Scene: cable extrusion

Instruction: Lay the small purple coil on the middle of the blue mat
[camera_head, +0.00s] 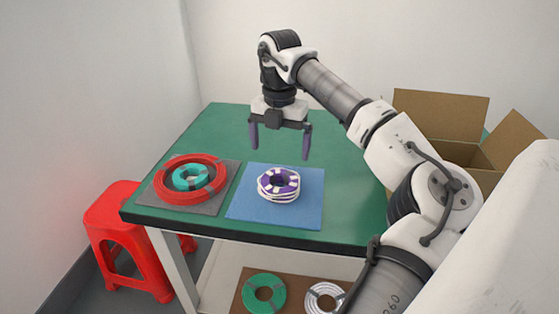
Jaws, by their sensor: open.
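The small purple coil (266,182), with white bands across it, lies flat near the middle of the blue mat (304,212) on the green table. White windings (277,197) show beneath the purple top; I cannot tell whether they are a separate coil under it. My gripper (280,154) hangs above the coil, pointing down, its two fingers wide apart with nothing between them. It appears clear of the coil.
A grey mat (188,203) at left holds a large red coil (163,192) around a teal coil (181,185). A red stool (117,240) stands left of the table. An open cardboard box (455,150) is behind my arm. Green (264,309) and white (326,312) coils lie on the lower shelf.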

